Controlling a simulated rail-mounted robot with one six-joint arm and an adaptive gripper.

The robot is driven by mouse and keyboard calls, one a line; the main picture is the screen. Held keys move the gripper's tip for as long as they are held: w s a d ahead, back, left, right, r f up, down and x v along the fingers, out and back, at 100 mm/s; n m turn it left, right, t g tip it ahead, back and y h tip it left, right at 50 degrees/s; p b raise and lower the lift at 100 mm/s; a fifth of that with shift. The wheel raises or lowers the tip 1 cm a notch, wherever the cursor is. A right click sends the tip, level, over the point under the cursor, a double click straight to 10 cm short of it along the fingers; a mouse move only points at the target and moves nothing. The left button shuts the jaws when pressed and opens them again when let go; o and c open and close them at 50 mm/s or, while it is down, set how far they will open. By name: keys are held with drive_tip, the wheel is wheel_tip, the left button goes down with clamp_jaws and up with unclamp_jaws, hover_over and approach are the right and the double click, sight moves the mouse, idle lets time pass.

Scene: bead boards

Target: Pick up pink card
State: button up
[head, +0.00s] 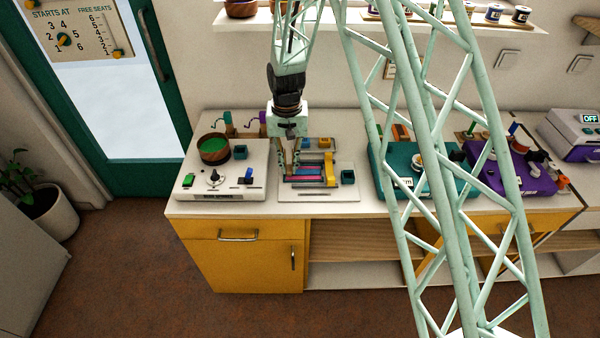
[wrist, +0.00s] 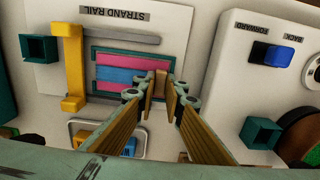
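The fingers are close together with a narrow gap between the tips. I see nothing clearly held, and cannot tell whether the tips touch the card. In the head view my gripper (head: 290,172) is over the left part of the tray.
A yellow upright bar (wrist: 74,70) stands beside the cards, with a grey rail (wrist: 120,33) along one edge. A teal cup (wrist: 39,48) stands beyond the bar. A white control board (head: 245,186) is at left, and teal (head: 385,180) and purple (head: 540,183) boards are at right.

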drive_tip(key=shift+c, duration=0.8)
wheel_tip(320, 180, up, 10)
drive_tip(key=p, duration=0.1)
idle(0.3)
idle(0.5)
